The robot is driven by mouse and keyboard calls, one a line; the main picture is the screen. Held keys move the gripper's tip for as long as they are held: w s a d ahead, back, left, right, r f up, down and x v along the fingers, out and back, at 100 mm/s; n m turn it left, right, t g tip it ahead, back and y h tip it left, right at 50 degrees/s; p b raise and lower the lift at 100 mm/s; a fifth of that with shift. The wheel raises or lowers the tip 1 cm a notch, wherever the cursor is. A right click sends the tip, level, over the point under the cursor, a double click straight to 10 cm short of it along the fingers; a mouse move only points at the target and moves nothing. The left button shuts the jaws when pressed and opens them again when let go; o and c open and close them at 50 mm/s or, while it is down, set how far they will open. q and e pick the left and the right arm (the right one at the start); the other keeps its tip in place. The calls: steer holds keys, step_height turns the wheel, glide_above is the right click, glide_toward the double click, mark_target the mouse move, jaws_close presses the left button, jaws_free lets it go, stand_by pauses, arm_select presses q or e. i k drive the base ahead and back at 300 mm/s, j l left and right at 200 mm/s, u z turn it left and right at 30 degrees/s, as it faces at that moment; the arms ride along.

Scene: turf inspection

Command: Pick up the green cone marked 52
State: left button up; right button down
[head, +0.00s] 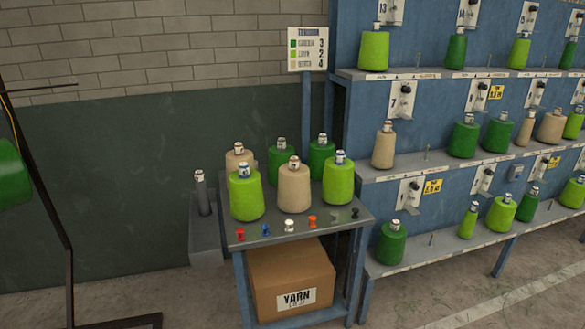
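Several yarn cones with small white tags on top stand on a small grey table. Two are dark green, at the back: one in the middle (281,163) and one to its right (321,158). A lime cone (246,196) stands front left and another lime cone (338,182) at the right. A beige cone (294,189) stands at the front middle and another beige cone (240,159) behind the left lime one. More dark green cones stand on the rack, such as one low left (391,244) and one mid-shelf (463,138). The tag numbers are too small to read. Neither gripper is in view.
The table (292,228) has several small coloured pegs along its front edge and a yarn box (291,277) beneath. The blue rack (420,165) stands close on the right. A dark metal frame (55,205) stands at left.

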mark_target(279, 155)
steer(key=i+l, duration=0.45)
steer(key=i, duration=0.2)
steer(key=i+l, duration=0.45)
steer(key=i, duration=0.2)
